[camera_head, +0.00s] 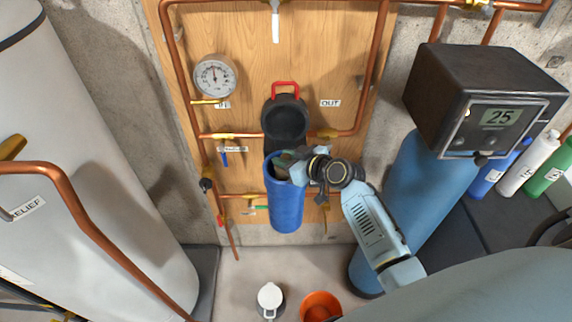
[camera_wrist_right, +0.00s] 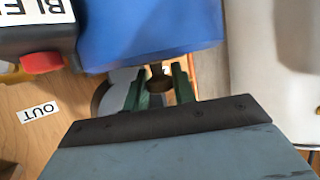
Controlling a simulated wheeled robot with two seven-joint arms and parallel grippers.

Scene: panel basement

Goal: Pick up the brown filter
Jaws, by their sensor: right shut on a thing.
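A blue cylindrical housing (camera_head: 286,207) stands upright below a dark filter head (camera_head: 285,120) on the wooden panel. Its top looks open, with something dark brownish-green inside. My right gripper (camera_head: 303,166) reaches in from the right at the housing's upper rim. In the right wrist view, its green fingers (camera_wrist_right: 160,88) are a little apart with a small brown part, seemingly the brown filter (camera_wrist_right: 157,82), between them. The fingertips end at the blue housing (camera_wrist_right: 150,30), so most of the filter is hidden. My left gripper is not in view.
Copper pipes and a gauge (camera_head: 215,77) surround the housing. A dark control box (camera_head: 487,98) on a blue tank (camera_head: 412,190) stands right. A large white tank (camera_head: 90,150) fills the left. A white container (camera_head: 270,296) and an orange bucket (camera_head: 320,306) are on the floor.

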